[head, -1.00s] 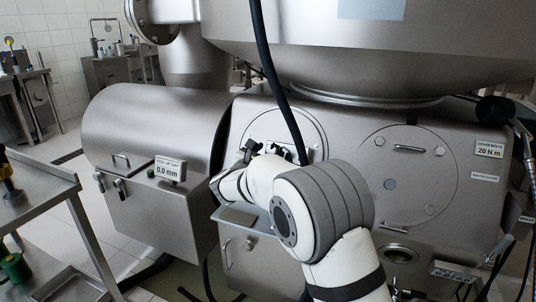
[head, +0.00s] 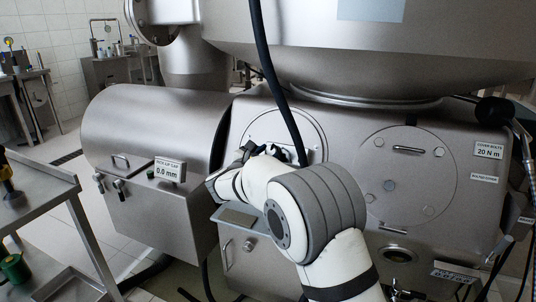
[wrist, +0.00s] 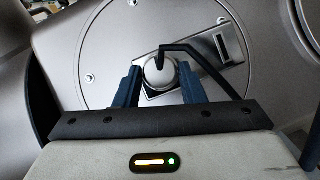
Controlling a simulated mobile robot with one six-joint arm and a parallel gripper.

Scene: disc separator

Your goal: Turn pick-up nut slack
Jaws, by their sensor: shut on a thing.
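The pick-up nut (wrist: 159,73) is a round metal piece on a plate, on a circular cover (wrist: 110,45) in the wrist view. My gripper (wrist: 159,82) has its two blue-grey fingers on either side of the nut, shut on it. A thin black bent rod (wrist: 195,50) reaches over the nut's top from the right. In the head view my gripper is mostly hidden by my wrist, in front of the round cover (head: 315,135). The pick-up gap display (head: 170,170) reads 0.0 mm.
A dark hose (head: 268,60) hangs down close to my wrist. A metal bench (head: 50,190) stands at left.

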